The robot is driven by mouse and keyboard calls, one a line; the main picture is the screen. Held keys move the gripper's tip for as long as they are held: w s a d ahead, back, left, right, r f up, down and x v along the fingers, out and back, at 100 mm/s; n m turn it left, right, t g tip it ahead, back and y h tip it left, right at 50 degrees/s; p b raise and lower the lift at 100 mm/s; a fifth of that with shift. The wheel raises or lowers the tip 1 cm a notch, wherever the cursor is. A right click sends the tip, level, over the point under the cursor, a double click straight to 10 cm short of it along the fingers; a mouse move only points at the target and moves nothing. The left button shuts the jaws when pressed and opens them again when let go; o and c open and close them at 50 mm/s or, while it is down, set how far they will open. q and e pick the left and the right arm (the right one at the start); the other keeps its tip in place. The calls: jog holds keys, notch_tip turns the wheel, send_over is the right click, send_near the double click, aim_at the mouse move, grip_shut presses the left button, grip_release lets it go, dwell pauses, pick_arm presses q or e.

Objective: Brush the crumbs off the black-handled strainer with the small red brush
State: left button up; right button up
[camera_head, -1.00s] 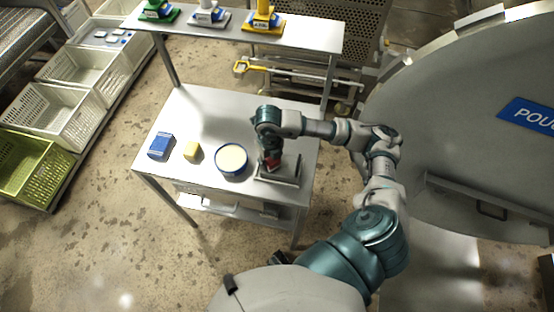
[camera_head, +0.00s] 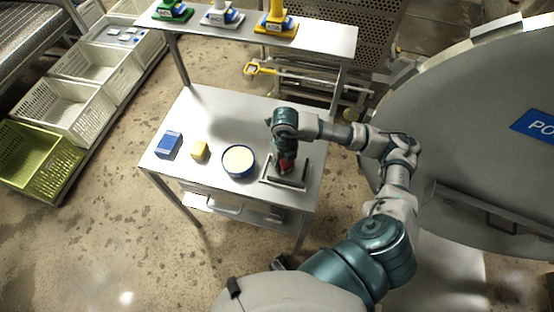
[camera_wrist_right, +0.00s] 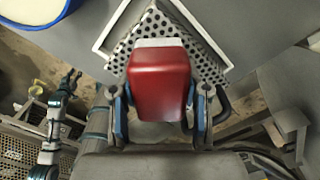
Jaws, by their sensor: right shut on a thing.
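The small red brush (camera_wrist_right: 160,85) is held in my right gripper (camera_wrist_right: 160,105), its fingers on either side. It also shows as a red patch in the head view (camera_head: 287,166). It is over a perforated metal surface (camera_wrist_right: 205,62) inside a pale frame (camera_wrist_right: 196,22), which I take for the strainer; the brush hides part of it. I cannot tell whether they touch.
On the table (camera_head: 215,115), left of the frame, are a blue-rimmed bowl (camera_head: 239,160) with pale contents, a yellow block (camera_head: 200,151) and a blue item (camera_head: 169,144). A raised shelf (camera_head: 330,38) spans the back. The large round metal door (camera_head: 460,120) is on the right.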

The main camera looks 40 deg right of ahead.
aim_at(292, 164)
jog(key=shift+s+d+f, duration=0.1)
jog(key=shift+s+d, duration=1.25)
jog(key=shift+s, duration=0.25)
jog(key=shift+a, duration=0.15)
jog(key=shift+w+a, duration=0.3)
jog(key=shift+w, duration=0.1)
jog(key=shift+w+a+r, duration=0.1)
jog(key=shift+w+a, duration=0.1)
jog(key=shift+w, duration=0.25)
jog(key=shift+w+a+r, duration=0.1)
jog(key=shift+w+a, duration=0.05)
jog(key=shift+w, duration=0.3)
jog(key=shift+w+a+b, duration=0.3)
jog(key=shift+w+a, duration=0.1)
jog(key=shift+a, duration=0.25)
jog(key=shift+w+a, duration=0.65)
jog(key=shift+w+a+f, duration=0.1)
jog(key=shift+w+a, duration=0.3)
jog(key=shift+w, duration=0.25)
jog(key=shift+d, duration=0.1)
